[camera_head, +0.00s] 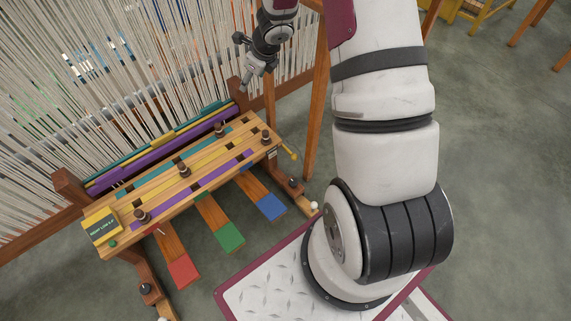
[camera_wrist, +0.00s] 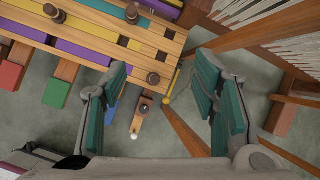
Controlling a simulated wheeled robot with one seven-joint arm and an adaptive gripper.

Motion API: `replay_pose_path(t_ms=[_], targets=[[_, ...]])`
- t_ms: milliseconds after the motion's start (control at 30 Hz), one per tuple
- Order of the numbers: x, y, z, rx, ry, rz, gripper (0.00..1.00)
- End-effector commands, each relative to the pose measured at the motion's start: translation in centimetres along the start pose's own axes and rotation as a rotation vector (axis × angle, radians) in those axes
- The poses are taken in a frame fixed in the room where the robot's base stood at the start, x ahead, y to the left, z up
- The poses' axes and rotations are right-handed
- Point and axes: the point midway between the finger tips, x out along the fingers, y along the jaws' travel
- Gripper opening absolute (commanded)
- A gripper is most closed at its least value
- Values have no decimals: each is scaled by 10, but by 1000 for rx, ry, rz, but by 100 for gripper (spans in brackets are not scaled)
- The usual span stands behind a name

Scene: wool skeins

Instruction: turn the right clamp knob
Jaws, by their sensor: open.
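The right clamp knob (camera_head: 292,181) is a small dark knob on the wooden foot at the right end of the loom's bench. In the wrist view the knob (camera_wrist: 144,104) shows below the bench's corner, between my fingers and nearer the left one. My gripper (camera_head: 247,84) is above and behind the bench's right end in the head view. In the wrist view its teal-padded fingers (camera_wrist: 162,65) are wide apart with nothing held. It is apart from the knob. A similar left knob (camera_head: 145,288) sits on the left foot.
The slatted bench (camera_head: 190,170) carries several dark pegs. A yellow lever (camera_head: 290,153) sticks out near the right knob, and a white ball (camera_head: 314,205) lies at the foot's end. Red, green and blue pedals (camera_head: 228,237) project forward. A wooden post (camera_head: 316,110) stands right of the bench.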

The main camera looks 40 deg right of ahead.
Motion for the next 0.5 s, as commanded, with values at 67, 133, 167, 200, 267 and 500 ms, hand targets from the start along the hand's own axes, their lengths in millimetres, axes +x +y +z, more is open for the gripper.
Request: replay_pose_path(t_ms=[67, 133, 167, 200, 267, 500], targets=[[64, -7, -54, 213, 79, -13, 54], [107, -9, -98, 398, 148, -33, 54], [124, -9, -117, 475, 179, -43, 54], [145, -6, -143, 574, 220, -55, 54], [174, 0, -179, 712, 281, -73, 54], [238, 34, -279, 1080, 461, -132, 54]])
